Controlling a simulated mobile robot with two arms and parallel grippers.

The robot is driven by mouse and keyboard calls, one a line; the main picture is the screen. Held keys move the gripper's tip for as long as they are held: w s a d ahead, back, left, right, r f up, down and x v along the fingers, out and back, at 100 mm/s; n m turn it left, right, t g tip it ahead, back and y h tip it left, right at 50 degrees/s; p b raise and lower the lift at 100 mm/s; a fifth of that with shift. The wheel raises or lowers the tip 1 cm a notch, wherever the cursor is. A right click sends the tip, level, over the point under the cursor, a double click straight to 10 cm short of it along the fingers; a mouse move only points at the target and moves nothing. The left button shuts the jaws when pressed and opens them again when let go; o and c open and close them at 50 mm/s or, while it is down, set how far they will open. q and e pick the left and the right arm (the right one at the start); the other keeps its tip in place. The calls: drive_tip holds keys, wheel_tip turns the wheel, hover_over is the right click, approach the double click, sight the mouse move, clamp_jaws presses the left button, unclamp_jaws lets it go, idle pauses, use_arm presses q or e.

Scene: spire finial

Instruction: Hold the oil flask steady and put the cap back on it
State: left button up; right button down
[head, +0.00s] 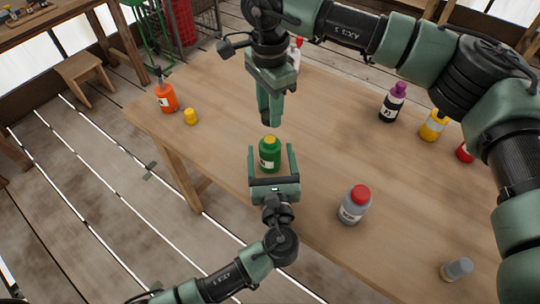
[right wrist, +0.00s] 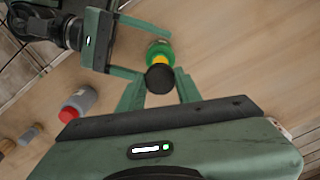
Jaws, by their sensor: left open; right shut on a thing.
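The green oil flask (head: 269,156) with a yellow neck stands upright near the table's front edge. My left gripper (head: 271,148) is open, with its fingers on either side of the flask and a gap visible. My right gripper (head: 271,120) is above and behind the flask, pointing down. In the right wrist view it (right wrist: 160,92) is shut on a round black cap (right wrist: 160,79). There the cap partly covers the yellow neck, and the green flask (right wrist: 158,51) shows beyond it. The cap is hard to make out in the head view.
A grey bottle with a red cap (head: 354,204) stands right of the left gripper. An orange bottle (head: 166,97) and small yellow item (head: 191,116) are at left. A purple-topped bottle (head: 392,103) and yellow bottle (head: 433,125) are at right. The wooden table (head: 330,120) is clear between.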

use_arm(q)
drive_tip(key=w, duration=0.5)
drive_tip(key=shift+w+a, duration=0.25)
drive_tip(key=shift+w, duration=0.1)
clamp_jaws()
use_arm(e)
hover_over(270, 139)
drive_tip(key=shift+f, duration=2.5)
